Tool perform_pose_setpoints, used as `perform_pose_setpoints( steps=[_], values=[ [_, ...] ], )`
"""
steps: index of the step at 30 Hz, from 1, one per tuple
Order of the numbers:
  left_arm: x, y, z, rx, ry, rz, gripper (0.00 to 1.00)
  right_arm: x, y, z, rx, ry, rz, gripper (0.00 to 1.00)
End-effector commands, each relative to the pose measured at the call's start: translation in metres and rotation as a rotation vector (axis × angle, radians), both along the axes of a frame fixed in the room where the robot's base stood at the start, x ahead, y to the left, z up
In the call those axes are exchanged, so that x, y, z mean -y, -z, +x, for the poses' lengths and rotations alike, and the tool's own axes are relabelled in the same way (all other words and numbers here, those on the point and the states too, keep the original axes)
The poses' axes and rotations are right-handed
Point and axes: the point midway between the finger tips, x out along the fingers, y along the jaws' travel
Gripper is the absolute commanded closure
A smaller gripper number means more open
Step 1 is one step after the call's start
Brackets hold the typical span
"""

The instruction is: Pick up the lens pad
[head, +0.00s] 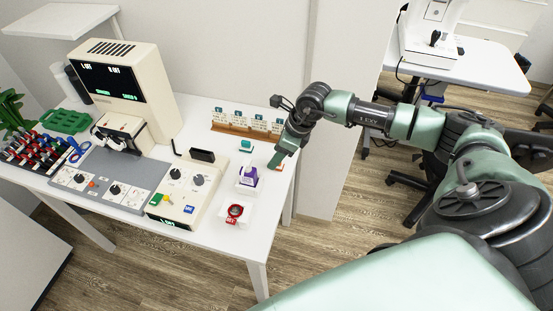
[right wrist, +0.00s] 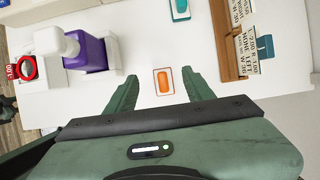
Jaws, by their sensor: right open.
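Two small pads are on the white table. An orange pad (right wrist: 164,80) lies on a small brown-edged white tray in the right wrist view. I cannot tell by label which is the lens pad. My right gripper (right wrist: 163,76) is open and empty, its fingers on either side of the orange pad, apart from it. In the head view, the gripper (head: 277,162) is over the table's right edge. My left gripper is not in view.
A purple bottle (head: 248,174) with a white top and a red ring (head: 235,211) on a white stand are close to the left. A wooden card rack (head: 247,131) stands behind. A beige control box (head: 188,190) and grey panel (head: 108,181) fill the table's left.

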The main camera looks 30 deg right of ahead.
Motion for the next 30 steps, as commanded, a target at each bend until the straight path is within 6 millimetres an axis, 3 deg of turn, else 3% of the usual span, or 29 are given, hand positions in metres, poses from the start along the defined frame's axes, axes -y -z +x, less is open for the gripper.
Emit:
perform_pose_setpoints(
  steps=[3,10,14,15,21,30],
  values=[
    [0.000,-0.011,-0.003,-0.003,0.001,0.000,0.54,-0.006,0.016,0.005,-0.004,0.001,0.003,0.47],
    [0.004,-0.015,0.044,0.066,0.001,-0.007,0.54,-0.008,0.032,0.010,0.001,0.001,0.001,0.47],
    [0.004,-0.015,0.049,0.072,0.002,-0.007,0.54,-0.008,0.032,0.010,0.000,0.001,0.002,0.47],
    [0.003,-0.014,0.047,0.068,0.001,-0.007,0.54,-0.008,0.032,0.010,0.000,0.001,0.002,0.50],
    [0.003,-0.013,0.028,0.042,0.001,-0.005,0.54,-0.009,0.032,0.010,0.000,0.001,0.002,1.00],
    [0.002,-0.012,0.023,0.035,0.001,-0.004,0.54,-0.009,0.031,0.010,0.001,0.001,0.002,1.00]
  ],
)
